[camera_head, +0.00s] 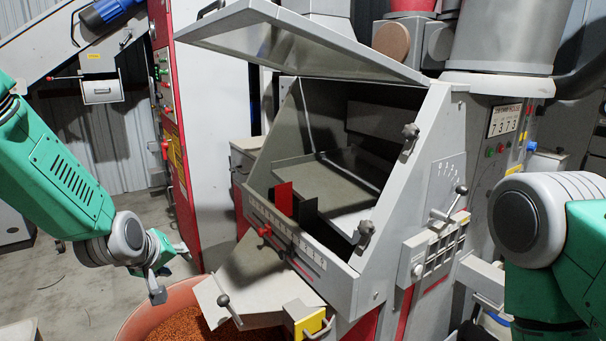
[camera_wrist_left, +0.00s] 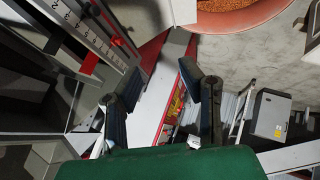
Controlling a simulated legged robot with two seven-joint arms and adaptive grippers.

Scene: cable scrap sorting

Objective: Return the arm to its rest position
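My left arm (camera_head: 60,180) is green and grey and comes in from the left in the head view. Its gripper (camera_head: 172,273) hangs in the air at the left of the sorting machine, near the rim of the tub of granules. The left wrist view shows the same gripper (camera_wrist_left: 160,82) with its two dark fingers spread apart and nothing between them. My right arm (camera_head: 560,235) shows at the right edge with its elbow bent. Its gripper is outside both views.
The grey machine (camera_head: 405,225) stands in the middle with its lid (camera_head: 300,40) raised. A reddish tub (camera_head: 135,325) of orange granules is below its chute (camera_head: 250,280). A red-sided cabinet (camera_head: 175,150) stands behind my left gripper. Open floor (camera_head: 75,285) lies at the left.

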